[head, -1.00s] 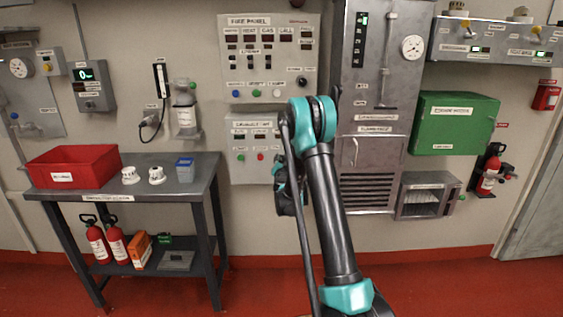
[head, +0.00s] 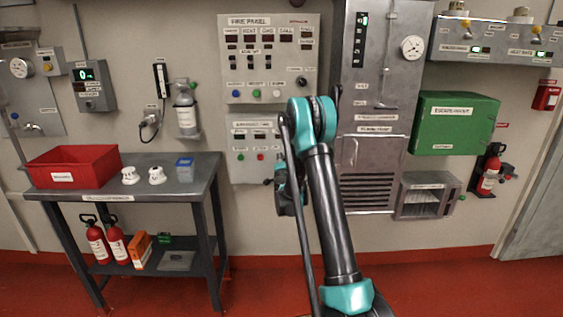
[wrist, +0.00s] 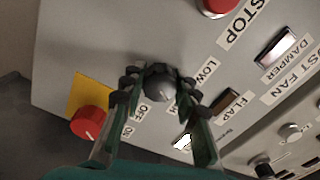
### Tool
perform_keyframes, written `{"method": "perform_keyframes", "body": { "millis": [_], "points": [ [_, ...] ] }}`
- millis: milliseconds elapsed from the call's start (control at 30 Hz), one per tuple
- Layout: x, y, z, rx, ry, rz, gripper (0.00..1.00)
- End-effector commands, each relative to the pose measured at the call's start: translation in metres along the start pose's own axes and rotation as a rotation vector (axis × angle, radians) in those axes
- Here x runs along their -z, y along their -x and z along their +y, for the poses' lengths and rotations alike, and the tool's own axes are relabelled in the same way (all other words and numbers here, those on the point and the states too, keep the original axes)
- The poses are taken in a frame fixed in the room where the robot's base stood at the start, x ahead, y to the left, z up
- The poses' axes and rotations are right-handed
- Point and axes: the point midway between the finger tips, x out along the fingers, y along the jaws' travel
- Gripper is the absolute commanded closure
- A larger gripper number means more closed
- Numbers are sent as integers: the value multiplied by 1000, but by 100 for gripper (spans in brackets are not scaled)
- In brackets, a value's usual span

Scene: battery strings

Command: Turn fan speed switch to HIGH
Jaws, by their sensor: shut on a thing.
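A LOW label (wrist: 206,72) shows to the right of the knob; I see no readable HIGH label.
In the wrist view, a red knob (wrist: 87,122) on a yellow plate is at the lower left. A red STOP button (wrist: 214,5) is at the top, and a flap switch (wrist: 183,141) sits near the right finger. A workbench (head: 205,172) stands left of my arm.

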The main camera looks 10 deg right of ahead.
Motion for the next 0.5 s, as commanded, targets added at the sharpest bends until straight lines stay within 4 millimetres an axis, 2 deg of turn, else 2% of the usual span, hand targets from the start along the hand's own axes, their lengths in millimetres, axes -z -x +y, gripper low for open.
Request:
{"method": "perform_keyframes", "body": {
  "millis": [467, 500],
  "points": [
    [1, 1, 1, -1, -15, 1, 99],
    [1, 1, 1, -1, -15, 1, 66]
  ]
}}
